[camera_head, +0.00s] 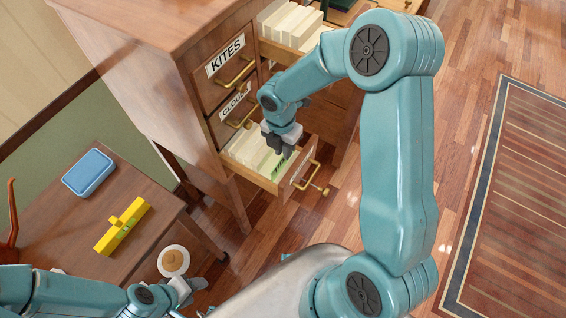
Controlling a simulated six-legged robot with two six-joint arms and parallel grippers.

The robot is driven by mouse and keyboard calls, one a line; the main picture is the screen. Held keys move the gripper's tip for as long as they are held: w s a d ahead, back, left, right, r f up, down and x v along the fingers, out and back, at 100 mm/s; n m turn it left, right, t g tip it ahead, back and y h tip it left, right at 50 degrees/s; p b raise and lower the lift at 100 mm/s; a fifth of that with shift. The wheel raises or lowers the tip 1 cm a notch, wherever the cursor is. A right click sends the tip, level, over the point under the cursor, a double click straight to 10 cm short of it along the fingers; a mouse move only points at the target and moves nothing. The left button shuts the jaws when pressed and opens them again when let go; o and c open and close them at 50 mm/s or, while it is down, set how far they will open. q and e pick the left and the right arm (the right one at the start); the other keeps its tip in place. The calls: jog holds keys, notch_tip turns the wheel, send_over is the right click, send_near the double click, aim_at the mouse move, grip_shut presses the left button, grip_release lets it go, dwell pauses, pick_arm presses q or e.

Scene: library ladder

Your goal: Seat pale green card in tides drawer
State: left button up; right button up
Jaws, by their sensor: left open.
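An open lower drawer (297,176) of the wooden cabinet holds a row of cream cards (246,150). A pale green card (279,164) stands among them near the drawer's front, with dark writing on its top edge. My right gripper (279,147) is directly above the drawer, close over the green card. I cannot tell whether its jaws touch the card or are shut. The open drawer's front label faces away and cannot be read.
Closed drawers labelled KITES (226,66) and, partly hidden, CLOUDS (234,101) sit above. Another open drawer (283,47) with cards is at the upper right. A side table (150,190) bears a blue box (88,172) and a yellow level (122,226). A striped rug (520,210) lies right.

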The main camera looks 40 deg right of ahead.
aim_at(283, 164)
jog(key=shift+f, duration=2.25)
jog(key=shift+f, duration=0.1)
jog(key=shift+c, duration=0.3)
grip_shut()
